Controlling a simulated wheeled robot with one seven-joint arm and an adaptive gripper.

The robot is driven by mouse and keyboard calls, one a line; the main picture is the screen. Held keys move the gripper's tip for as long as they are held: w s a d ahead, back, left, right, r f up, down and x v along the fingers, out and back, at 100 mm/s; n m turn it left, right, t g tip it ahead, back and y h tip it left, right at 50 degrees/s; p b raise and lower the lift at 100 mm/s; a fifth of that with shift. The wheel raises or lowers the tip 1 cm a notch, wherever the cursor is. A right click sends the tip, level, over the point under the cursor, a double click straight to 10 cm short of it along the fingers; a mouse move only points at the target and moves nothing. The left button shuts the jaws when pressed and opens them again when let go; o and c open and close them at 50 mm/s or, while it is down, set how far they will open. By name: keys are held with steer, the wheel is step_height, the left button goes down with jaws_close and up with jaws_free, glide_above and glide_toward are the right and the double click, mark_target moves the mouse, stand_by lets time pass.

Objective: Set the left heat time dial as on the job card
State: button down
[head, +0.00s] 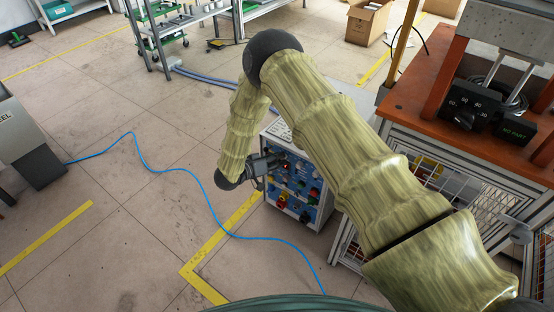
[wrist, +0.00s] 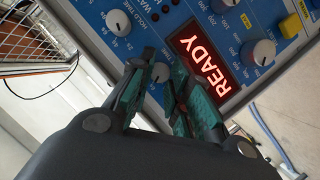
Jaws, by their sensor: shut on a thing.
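The induction heater's blue panel (head: 312,188) (wrist: 283,20) is in front of my gripper (head: 270,162) (wrist: 160,85). In the wrist view, the fingers are shut around a grey-white dial (wrist: 160,73) left of the red READY display (wrist: 203,65). The fingers hide part of this dial, and its label and pointer cannot be read. Another dial (wrist: 118,22), by the words HOLD TIME, stands above it and is free. A pale sheet with dark marks (head: 281,129) lies on top of the heater in the head view; its text is too small to read.
Another dial (wrist: 264,52) and a yellow button (wrist: 291,25) lie right of the display. A blue cable (head: 205,185) crosses the floor. The floor left of the heater is mostly clear.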

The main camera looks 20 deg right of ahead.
steer(key=shift+s+f, duration=0.1)
steer(key=c, duration=1.3)
jaws_free()
steer(key=v, duration=1.2)
